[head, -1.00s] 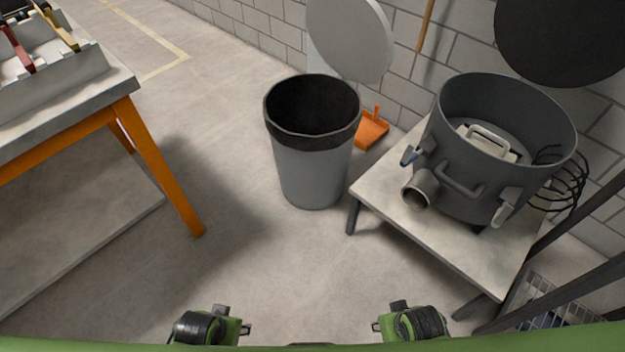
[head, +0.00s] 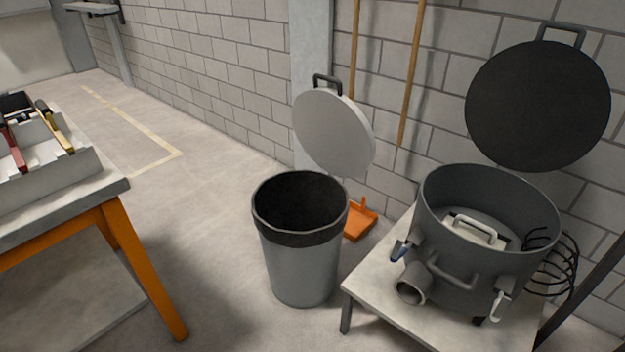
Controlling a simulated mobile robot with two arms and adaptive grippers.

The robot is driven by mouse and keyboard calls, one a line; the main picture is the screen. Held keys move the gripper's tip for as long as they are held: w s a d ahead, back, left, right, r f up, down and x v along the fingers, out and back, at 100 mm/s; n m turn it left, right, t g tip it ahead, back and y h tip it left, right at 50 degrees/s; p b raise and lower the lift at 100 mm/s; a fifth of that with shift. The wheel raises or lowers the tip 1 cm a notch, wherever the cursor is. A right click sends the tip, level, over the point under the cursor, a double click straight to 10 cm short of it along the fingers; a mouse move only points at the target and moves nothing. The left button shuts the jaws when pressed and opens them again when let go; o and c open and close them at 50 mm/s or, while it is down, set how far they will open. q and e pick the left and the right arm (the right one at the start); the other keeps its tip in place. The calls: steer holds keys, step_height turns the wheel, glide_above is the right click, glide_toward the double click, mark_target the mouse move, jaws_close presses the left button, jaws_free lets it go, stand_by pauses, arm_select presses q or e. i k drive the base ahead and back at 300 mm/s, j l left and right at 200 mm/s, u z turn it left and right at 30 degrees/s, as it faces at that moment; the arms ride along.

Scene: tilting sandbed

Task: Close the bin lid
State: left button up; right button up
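The grey bin (head: 299,268) stands on the floor in the middle of the head view, with a black liner folded over its rim. Its round light grey lid (head: 333,133) is raised, tilted up behind the bin's right side near the wall. A dark handle (head: 327,84) sits at the lid's top edge. The bin's mouth is open and its inside looks dark and empty. Neither of my grippers shows in the head view now.
A grey drum (head: 484,220) with a raised dark lid (head: 538,106) stands on a low table (head: 372,283) at the right. An orange dustpan (head: 359,222) lies behind the bin. A workbench (head: 70,213) with an orange frame is at the left. The floor between is clear.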

mark_target(334, 132)
steer(key=i+u, duration=0.35)
steer(key=i+l+u, duration=0.15)
steer(key=u, duration=0.25)
